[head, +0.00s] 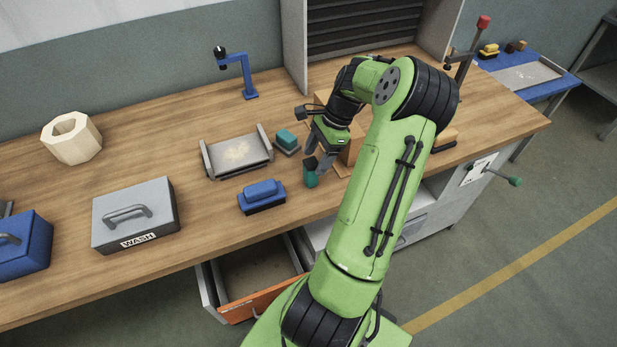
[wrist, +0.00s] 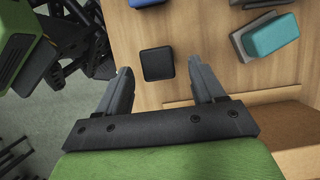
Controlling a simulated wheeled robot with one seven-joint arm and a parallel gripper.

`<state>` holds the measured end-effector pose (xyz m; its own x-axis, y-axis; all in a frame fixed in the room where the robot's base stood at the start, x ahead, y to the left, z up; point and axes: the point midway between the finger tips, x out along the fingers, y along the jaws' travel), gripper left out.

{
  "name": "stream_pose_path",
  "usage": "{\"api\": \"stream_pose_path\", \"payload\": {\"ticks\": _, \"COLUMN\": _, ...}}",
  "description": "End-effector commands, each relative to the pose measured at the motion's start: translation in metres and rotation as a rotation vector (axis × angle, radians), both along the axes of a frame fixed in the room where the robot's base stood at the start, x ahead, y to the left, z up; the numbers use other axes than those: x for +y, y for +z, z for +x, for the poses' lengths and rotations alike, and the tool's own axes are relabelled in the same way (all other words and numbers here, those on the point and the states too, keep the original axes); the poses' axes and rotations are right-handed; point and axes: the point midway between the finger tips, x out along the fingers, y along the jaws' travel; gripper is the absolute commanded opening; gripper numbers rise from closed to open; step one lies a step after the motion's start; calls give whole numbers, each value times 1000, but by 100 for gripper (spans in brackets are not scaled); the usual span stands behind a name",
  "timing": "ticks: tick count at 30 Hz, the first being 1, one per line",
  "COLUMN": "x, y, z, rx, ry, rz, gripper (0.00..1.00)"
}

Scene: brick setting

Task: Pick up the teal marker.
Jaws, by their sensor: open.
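The teal marker (head: 311,179) appears to be the short teal piece standing near the front edge of the wooden bench, partly hidden by my gripper in the head view. In the wrist view a dark, rounded-square top (wrist: 157,64), likely its cap, shows between and slightly beyond the fingertips. My gripper (head: 324,164) is open and empty, pointing down at the marker. The fingers (wrist: 161,75) lie on either side of it with a gap at each side. I cannot tell how far above it they are.
A teal block on a grey base (head: 287,140) and a blue block (head: 262,194) stand close by. A grey tray (head: 238,156), a WASH box (head: 134,214) and a cardboard piece (head: 352,150) are also on the bench. An orange-fronted drawer (head: 262,303) hangs open below.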

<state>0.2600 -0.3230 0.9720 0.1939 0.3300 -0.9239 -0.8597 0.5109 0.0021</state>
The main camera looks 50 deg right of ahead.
Motion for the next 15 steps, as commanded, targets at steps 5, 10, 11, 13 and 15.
{"api": "stream_pose_path", "payload": {"ticks": 5, "x": 8, "y": -21, "z": 4, "rx": 0, "ry": 0, "rz": 1, "gripper": 68}}
{"api": "stream_pose_path", "payload": {"ticks": 10, "x": 20, "y": -51, "z": 12, "rx": 1, "ry": 2, "rz": 1, "gripper": 68}}
{"api": "stream_pose_path", "payload": {"ticks": 11, "x": 21, "y": -54, "z": 12, "rx": 1, "ry": 2, "rz": 1, "gripper": 68}}
{"api": "stream_pose_path", "payload": {"ticks": 13, "x": 23, "y": -57, "z": 13, "rx": 1, "ry": 1, "rz": -1, "gripper": 68}}
{"api": "stream_pose_path", "payload": {"ticks": 15, "x": 23, "y": -57, "z": 13, "rx": 1, "ry": 1, "rz": -2, "gripper": 68}}
